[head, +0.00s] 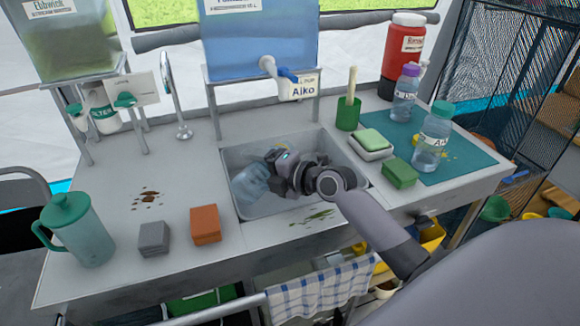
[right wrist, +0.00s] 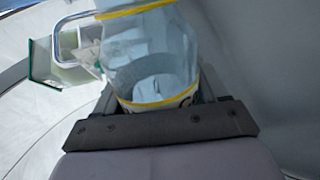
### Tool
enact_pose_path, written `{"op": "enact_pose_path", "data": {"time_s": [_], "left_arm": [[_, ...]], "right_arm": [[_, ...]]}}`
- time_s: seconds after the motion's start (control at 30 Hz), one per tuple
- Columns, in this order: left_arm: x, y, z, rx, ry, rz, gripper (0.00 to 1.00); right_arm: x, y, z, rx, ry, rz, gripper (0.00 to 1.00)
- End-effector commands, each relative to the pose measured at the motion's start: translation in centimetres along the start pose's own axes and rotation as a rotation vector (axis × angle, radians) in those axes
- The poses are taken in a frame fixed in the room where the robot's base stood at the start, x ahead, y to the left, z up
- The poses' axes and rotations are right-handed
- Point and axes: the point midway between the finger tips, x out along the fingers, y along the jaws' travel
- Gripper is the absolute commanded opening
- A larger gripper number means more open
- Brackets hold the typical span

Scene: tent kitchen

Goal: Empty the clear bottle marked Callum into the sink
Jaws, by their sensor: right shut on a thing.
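A clear, bluish bottle (head: 250,184) is inside the grey sink (head: 232,157), in the middle of the counter in the head view. It is tilted well over, and its cap or mouth cannot be made out. My right gripper (head: 272,166) reaches into the sink from the right and is shut on this bottle. In the right wrist view the bottle (right wrist: 152,55) fills the space between the fingers. Its label (right wrist: 187,97) has yellow edges, and the name on it is mostly hidden. My left gripper is not in view.
Two other clear bottles, one purple-capped (head: 404,97) and one green-capped (head: 433,140), stand on the teal mat (head: 470,157) at the right. A green pitcher (head: 78,232) and sponges (head: 205,224) stand at the left.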

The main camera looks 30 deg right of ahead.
Motion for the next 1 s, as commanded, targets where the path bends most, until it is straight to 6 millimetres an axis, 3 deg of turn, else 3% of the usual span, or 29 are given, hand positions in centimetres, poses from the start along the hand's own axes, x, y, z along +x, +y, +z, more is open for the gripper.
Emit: {"op": "enact_pose_path", "data": {"time_s": [1.0], "left_arm": [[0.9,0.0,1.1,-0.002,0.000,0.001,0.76]], "right_arm": [[0.1,-0.2,0.2,0.150,0.040,0.002,0.32]]}}
